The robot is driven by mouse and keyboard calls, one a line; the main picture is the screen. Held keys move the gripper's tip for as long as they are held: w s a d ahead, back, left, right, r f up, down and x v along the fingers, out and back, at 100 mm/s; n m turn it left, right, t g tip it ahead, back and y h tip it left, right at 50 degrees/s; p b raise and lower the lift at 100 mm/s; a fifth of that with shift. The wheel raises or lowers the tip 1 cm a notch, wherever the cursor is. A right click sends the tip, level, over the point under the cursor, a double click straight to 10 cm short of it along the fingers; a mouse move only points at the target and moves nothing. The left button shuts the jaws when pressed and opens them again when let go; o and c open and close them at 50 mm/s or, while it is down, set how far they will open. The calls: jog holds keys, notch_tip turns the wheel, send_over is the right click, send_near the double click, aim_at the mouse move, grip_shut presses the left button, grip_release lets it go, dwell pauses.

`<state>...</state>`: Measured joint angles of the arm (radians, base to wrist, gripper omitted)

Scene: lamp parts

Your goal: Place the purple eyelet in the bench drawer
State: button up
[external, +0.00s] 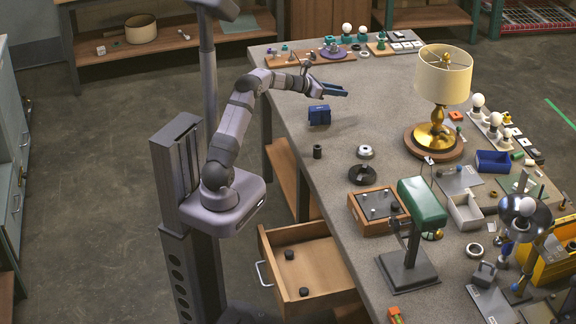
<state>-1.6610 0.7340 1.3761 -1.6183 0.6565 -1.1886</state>
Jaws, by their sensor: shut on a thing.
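My gripper (334,89) is above the bench at the far left part of its top, with long blue shapes at its end. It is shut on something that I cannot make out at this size. I cannot pick out a purple eyelet for certain. A purple round piece (334,52) lies on a wooden board at the back of the bench. The bench drawer (283,252) is pulled open below the left edge, in front of the arm's base. Two small dark pieces lie inside it, and much of its floor is bare.
A blue block (319,115) stands on the bench below my gripper. A dark cylinder (317,151), dark and pale rings, a wooden box (377,208) and a green-headed lamp (421,205) stand nearer the drawer. A gold lamp (440,95) stands farther right. The bench's left middle is mostly clear.

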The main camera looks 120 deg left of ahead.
jog(key=s+a+r+n+g+y+b, duration=0.1)
jog(key=s+a+n+g, duration=0.15)
jog(key=s, duration=0.55)
jog(key=s+a+r+n+g+y, duration=0.1)
jog(key=s+a+n+g, duration=0.15)
jog(key=s, duration=0.45)
jog(key=m+t, duration=0.1)
send_over(308, 110)
notch_tip(308, 110, down, 4)
jog(key=shift+w+d+f+b, duration=0.1)
jog(key=shift+f+b, duration=0.15)
jog(key=shift+f, duration=2.45)
jog(key=shift+w+f+b, duration=0.1)
jog(key=shift+f+b, duration=0.15)
jog(key=shift+f, duration=2.4)
jog(key=shift+f+b, duration=0.25)
jog(key=shift+b, duration=0.05)
jog(key=o, duration=1)
jog(key=shift+r, duration=0.1)
jog(key=shift+r, duration=0.15)
jog(key=shift+s+d, duration=0.1)
